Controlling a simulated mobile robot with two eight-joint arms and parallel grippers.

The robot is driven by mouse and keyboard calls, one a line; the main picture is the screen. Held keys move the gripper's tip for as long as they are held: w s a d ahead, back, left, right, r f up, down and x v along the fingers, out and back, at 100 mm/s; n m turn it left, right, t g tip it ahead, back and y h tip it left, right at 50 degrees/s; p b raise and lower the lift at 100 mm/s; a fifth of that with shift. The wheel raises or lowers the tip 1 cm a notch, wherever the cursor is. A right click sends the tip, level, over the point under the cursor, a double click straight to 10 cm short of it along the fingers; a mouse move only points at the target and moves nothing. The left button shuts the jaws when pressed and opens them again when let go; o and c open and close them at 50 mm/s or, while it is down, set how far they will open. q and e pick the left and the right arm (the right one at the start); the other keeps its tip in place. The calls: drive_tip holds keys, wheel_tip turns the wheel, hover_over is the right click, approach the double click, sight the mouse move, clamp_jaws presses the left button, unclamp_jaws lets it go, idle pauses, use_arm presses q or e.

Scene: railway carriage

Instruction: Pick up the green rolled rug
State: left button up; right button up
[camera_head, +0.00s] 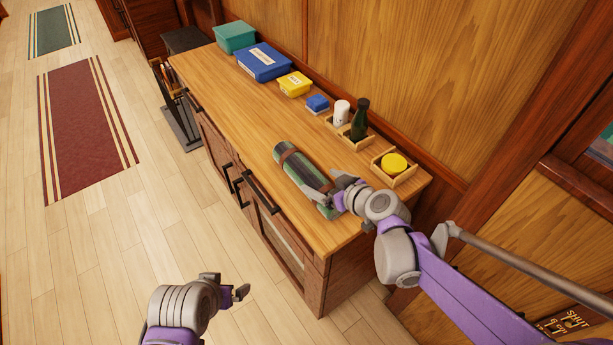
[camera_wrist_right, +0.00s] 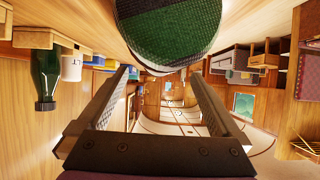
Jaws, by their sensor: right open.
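The green rolled rug (camera_head: 297,172), with dark stripes and a brown strap, lies on the wooden cabinet top (camera_head: 235,110) near its front right. My right gripper (camera_head: 338,194) is open at the rug's near right end. In the right wrist view, the round green and black rug end (camera_wrist_right: 168,30) fills the top centre, and the open jaws (camera_wrist_right: 160,78) stand apart below it. I cannot tell whether a finger touches the rug. My left gripper (camera_head: 238,290) is over the floor in front of the cabinet, away from the rug; its jaw opening is unclear.
Behind the rug stand a dark green bottle (camera_head: 359,122), a white cylinder (camera_head: 341,110) and a wooden holder with a yellow lid (camera_head: 394,164). A yellow box (camera_head: 294,84), a blue box (camera_head: 263,62) and a teal box (camera_head: 235,37) line the back. The cabinet top left of the rug is clear.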

sight(311, 177)
drive_tip(key=shift+w+a+f, duration=0.35)
drive_tip(key=shift+a, duration=0.1)
drive_tip(key=x, duration=0.5)
drive_tip(key=shift+w+d+f, duration=0.1)
drive_tip(key=shift+f, duration=0.15)
clamp_jaws()
